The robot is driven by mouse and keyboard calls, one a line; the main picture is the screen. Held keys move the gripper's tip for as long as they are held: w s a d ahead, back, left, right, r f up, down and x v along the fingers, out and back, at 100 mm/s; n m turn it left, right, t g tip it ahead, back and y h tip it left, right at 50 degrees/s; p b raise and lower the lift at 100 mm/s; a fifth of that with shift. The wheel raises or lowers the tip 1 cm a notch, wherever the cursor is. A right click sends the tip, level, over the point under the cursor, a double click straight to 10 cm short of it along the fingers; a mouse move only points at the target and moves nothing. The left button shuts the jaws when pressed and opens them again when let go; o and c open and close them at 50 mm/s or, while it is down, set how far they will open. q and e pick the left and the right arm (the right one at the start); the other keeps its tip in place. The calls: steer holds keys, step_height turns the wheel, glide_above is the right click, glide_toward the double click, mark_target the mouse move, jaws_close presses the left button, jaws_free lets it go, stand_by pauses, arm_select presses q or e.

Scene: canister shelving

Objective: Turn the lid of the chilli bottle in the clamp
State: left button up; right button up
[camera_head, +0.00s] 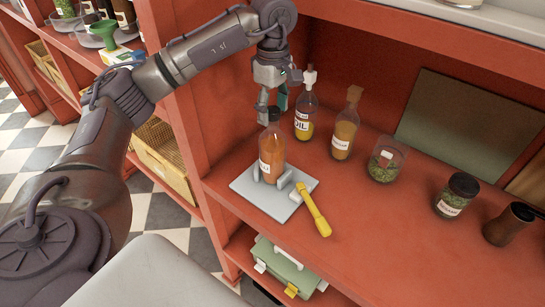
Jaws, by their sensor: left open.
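The chilli bottle (272,150), with orange-red contents and a white label, stands upright in the clamp (251,199). The clamp has a light grey base plate, grey jaws around the bottle's lower part and a yellow handle (315,211) pointing to the front right. The bottle's dark lid (271,116) is on top. My left gripper (273,103) points down right at the lid, open, with its fingers at either side of the lid's top. Whether they touch the lid I cannot tell. My right gripper is out of view.
An oil bottle (304,114) and another stoppered bottle (344,130) stand close behind and to the right. A glass jar of green contents (384,161), a dark-lidded jar (455,196) and a brown vessel (508,224) stand farther right. The red shelf's front right is clear.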

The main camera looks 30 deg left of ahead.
arm_select(q)
steer(key=m, duration=0.9)
steer(key=shift+b, duration=0.3)
jaws_close()
stand_by(0.3)
steer(key=n, duration=0.8)
steer(key=shift+n+p, duration=0.4)
